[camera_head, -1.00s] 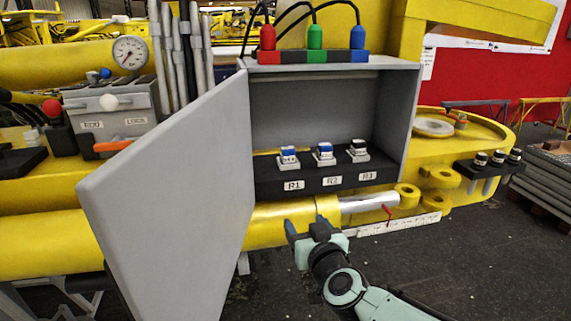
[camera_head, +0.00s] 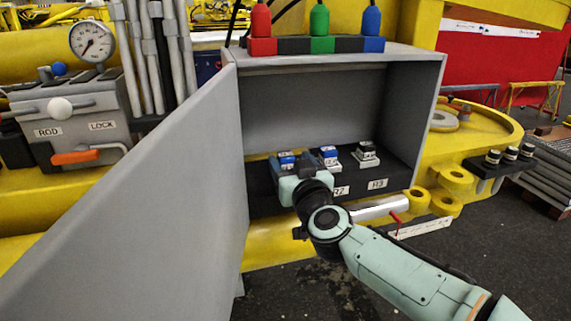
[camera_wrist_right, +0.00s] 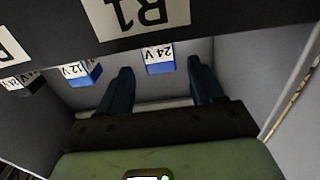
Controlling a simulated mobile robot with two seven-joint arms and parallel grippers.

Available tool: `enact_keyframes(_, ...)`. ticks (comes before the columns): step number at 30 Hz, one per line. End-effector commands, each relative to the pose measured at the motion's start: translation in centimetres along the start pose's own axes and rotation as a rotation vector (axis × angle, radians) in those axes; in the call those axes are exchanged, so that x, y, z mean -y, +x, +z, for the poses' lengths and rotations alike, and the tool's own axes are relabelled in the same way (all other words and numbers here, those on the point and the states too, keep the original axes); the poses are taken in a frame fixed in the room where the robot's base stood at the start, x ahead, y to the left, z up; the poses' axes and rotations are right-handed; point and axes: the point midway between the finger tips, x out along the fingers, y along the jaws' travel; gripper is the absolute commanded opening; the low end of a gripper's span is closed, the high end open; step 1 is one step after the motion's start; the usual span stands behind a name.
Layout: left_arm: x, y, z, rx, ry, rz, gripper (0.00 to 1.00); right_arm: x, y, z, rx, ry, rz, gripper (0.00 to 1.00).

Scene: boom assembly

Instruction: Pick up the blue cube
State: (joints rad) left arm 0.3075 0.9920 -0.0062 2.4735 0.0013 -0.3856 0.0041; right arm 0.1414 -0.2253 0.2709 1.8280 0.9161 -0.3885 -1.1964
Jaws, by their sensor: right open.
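Two blue cubes with white labels sit in the grey box on a black rack. The one at R1 (camera_head: 287,157) is partly behind my right gripper (camera_head: 297,168). The other blue cube (camera_head: 328,151) is at R2. In the right wrist view the R1 cube (camera_wrist_right: 159,60) reads "24 V", and the R2 cube (camera_wrist_right: 84,72) reads "12 V". My right gripper (camera_wrist_right: 160,68) is open, its fingertips on either side of the R1 cube in that picture. I cannot tell whether they touch it. My left gripper is not in view.
A black cube (camera_head: 366,150) sits at R3. The box's grey door (camera_head: 150,210) stands open on the left. Red, green (camera_head: 320,30) and blue plugs stand on top of the box. A gauge panel with an orange lever (camera_head: 90,156) is at far left.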

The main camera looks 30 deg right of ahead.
Motion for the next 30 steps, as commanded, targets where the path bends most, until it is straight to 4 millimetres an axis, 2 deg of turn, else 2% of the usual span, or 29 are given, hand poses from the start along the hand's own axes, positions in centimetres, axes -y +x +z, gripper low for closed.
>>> enact_keyframes(5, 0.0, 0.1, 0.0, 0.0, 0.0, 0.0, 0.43, 0.1, 1.4, 0.2, 0.001, 0.0, 0.0, 0.66)
enact_keyframes(13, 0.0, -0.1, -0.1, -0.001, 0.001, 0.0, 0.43, 0.2, 5.2, 0.3, 0.0, 0.0, 0.0, 0.66)
enact_keyframes(22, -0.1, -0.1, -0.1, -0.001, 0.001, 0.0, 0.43, 0.2, 5.6, 0.3, 0.0, 0.0, 0.0, 0.66)
enact_keyframes(23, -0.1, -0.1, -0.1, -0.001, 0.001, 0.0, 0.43, 0.2, 5.6, 0.4, 0.0, 0.0, 0.0, 0.59)
enact_keyframes(27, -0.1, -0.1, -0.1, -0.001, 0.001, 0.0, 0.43, 0.2, 5.6, 0.4, 0.0, 0.0, 0.0, 0.14)
enact_keyframes(28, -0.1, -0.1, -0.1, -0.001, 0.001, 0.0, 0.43, 0.2, 5.6, 0.4, 0.0, 0.0, 0.0, 0.1)
enact_keyframes(30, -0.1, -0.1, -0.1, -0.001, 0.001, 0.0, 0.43, 0.2, 5.6, 0.3, 0.0, 0.0, 0.0, 0.1)
